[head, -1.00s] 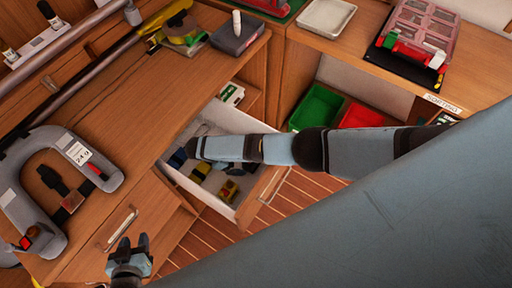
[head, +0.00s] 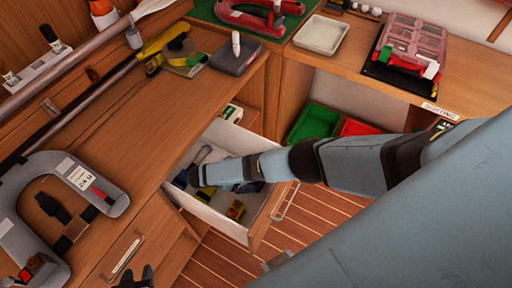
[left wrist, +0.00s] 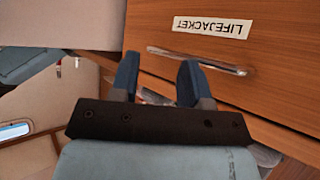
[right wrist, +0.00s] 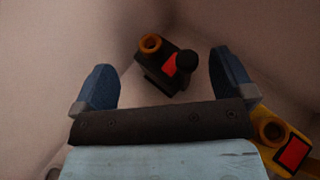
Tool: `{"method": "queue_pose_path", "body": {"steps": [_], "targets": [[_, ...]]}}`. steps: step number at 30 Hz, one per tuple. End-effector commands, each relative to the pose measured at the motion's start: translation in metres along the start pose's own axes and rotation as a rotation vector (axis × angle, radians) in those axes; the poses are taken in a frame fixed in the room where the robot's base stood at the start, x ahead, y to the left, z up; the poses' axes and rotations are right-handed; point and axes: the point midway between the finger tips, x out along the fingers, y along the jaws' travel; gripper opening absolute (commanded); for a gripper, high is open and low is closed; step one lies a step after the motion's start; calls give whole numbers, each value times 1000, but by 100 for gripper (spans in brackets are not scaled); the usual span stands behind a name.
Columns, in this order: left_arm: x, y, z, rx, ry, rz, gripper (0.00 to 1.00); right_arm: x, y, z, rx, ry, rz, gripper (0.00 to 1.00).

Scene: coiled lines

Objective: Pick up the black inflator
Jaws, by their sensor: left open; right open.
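The black inflator (right wrist: 160,82), with an orange ring and a red patch, lies on the pale drawer floor in the right wrist view. It sits between and beyond the fingertips of my right gripper (right wrist: 163,75), which is open and empty. In the head view the right gripper (head: 186,179) is inside the open drawer (head: 222,221), and I cannot make out the black inflator there. My left gripper (head: 135,277) is at the bottom edge of the head view. In the left wrist view it (left wrist: 158,78) is open in front of a drawer front labelled LIFEJACKET.
A yellow inflator (right wrist: 283,142) with a red patch lies close right of my right gripper. The drawer walls surround that gripper. A grey horseshoe lifejacket (head: 28,190) lies on the left bench. Green (head: 315,123) and red bins stand beyond the drawer.

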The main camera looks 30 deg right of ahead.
Motion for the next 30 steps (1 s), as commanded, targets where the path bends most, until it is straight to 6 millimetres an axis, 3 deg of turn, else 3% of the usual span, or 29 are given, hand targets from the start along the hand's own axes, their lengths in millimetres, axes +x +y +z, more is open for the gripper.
{"method": "queue_pose_path", "body": {"steps": [6, 14, 15, 21, 30], "targets": [[5, 0, 7, -2, -1, 0, 43, 31, 1, 0, -1, 0, 0, 100], [4, 0, 6, -3, -2, 1, 43, 33, 1, 0, 0, 1, 0, 100], [4, 0, 6, -3, -2, 1, 43, 33, 1, 0, 0, 1, 0, 98], [4, 0, 6, -3, -2, 1, 43, 33, 1, 0, 0, 1, 0, 52], [4, 0, 5, -3, -1, 0, 43, 32, 1, 2, 0, 0, 0, 50]]}}
